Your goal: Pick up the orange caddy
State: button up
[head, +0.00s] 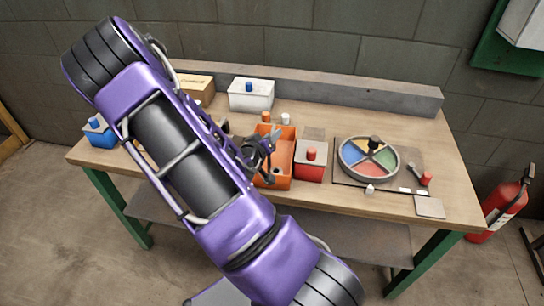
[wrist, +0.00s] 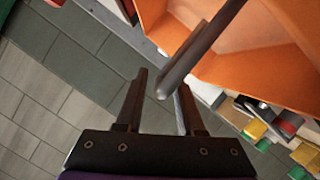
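The orange caddy (head: 285,150) stands on the workbench near its middle, an open-topped box with a dark part inside. My gripper (head: 262,148) is over the caddy's left side in the head view, and my arm hides part of that area. In the wrist view the caddy (wrist: 262,68) fills the upper right. A grey rod (wrist: 205,40), seemingly the caddy's handle, runs down to the space between my gripper's fingertips (wrist: 161,82). The two fingers are apart. I cannot tell whether either finger touches the rod.
A red box (head: 309,172) stands close at the caddy's right. A round divided tray (head: 369,158) lies further right. A white box (head: 250,97) and small cylinders are behind. A blue box (head: 99,134) is at the far left.

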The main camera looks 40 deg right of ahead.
grip_shut()
jog(key=shift+r, duration=0.1)
dwell(1.1)
